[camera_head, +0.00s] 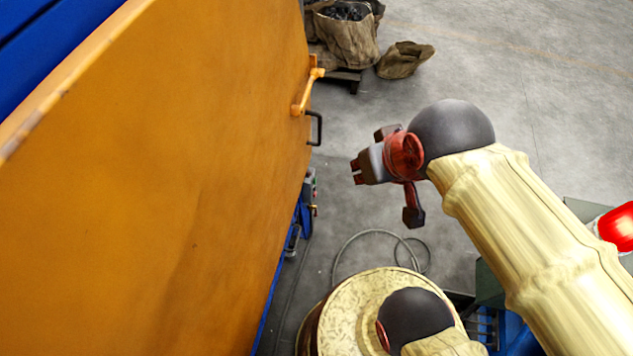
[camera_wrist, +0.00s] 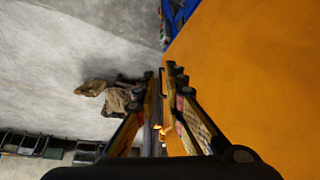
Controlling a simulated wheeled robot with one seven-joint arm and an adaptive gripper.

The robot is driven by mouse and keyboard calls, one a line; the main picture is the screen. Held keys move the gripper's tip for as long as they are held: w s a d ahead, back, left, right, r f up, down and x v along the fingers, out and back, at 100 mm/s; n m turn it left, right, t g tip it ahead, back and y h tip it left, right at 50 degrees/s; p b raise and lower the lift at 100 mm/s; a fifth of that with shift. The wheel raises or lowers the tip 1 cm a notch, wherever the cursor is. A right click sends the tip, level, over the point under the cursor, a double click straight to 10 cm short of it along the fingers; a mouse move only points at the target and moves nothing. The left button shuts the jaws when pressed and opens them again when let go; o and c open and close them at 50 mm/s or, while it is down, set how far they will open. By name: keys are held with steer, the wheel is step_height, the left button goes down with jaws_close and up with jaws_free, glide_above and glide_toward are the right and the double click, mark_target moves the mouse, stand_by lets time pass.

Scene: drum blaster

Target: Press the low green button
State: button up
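A small grey control box (camera_head: 309,188) stands beside the lower right edge of the large orange panel in the head view. A tiny red spot shows on its side. The low green button is too small to make out. In the wrist view small coloured parts (camera_wrist: 163,30) show near the blue frame at the top; I cannot tell which are buttons. My gripper (camera_head: 356,172) hangs up and to the right of the box in the picture, apart from it, pointing left towards the panel. In the wrist view the fingers (camera_wrist: 160,74) converge, and nothing is clearly held; their opening is unclear.
The orange panel (camera_head: 170,180) fills the left, with an orange latch (camera_head: 305,92) and a dark handle (camera_head: 316,129) jutting from its edge. A drum (camera_head: 335,310) stands below, near a floor cable (camera_head: 365,236). Sacks (camera_head: 347,38) stand at the back. Grey floor between is open.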

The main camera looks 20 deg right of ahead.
jaws_close()
stand_by(1.1)
